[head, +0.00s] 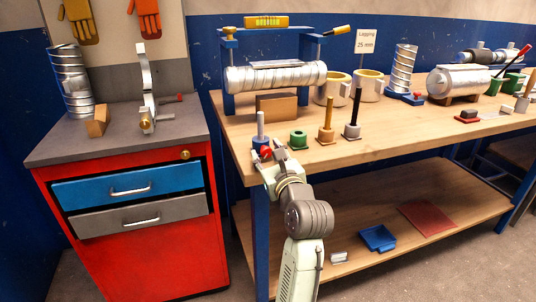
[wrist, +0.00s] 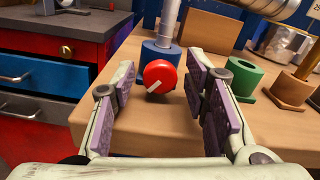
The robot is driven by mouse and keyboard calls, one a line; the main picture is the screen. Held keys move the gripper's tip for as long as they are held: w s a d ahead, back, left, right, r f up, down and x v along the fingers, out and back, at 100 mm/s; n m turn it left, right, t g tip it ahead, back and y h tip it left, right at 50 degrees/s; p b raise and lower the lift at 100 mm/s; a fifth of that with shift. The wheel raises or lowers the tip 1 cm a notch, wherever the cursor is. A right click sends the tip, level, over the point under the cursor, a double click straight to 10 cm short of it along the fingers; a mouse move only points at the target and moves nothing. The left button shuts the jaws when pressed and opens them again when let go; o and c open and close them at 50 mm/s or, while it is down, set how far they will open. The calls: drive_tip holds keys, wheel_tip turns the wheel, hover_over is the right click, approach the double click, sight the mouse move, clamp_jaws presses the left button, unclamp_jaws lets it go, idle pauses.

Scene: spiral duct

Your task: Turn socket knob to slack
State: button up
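The socket knob (wrist: 160,76) is a round red knob with a white pointer mark running toward its lower left. It sits on the front of a blue socket (wrist: 158,52) that holds an upright grey rod (wrist: 168,20). In the head view the knob (head: 266,153) shows small at the table's front left corner, partly hidden by my gripper (head: 262,167). In the wrist view my gripper (wrist: 162,84) is open, with a purple-padded finger on each side of the knob and clear gaps. No slack marking can be read.
A green socket (head: 298,140), a brown socket with a peg (head: 326,135) and one with a black peg (head: 352,131) stand to the right. A cardboard-coloured block (head: 276,106) and a blue frame holding a spiral duct (head: 276,77) are behind. A red cabinet (head: 130,262) stands left.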

clamp_jaws()
idle(0.3)
drive_tip(key=shift+a+r+n+p, duration=0.1)
drive_tip(key=shift+n+p, duration=0.65)
drive_tip(key=shift+n, duration=0.25)
drive_tip(key=n+p, duration=0.1)
drive_tip(key=n, duration=0.1)
drive_tip(key=shift+n, duration=0.4)
drive_tip(key=shift+o, duration=0.9)
unclamp_jaws()
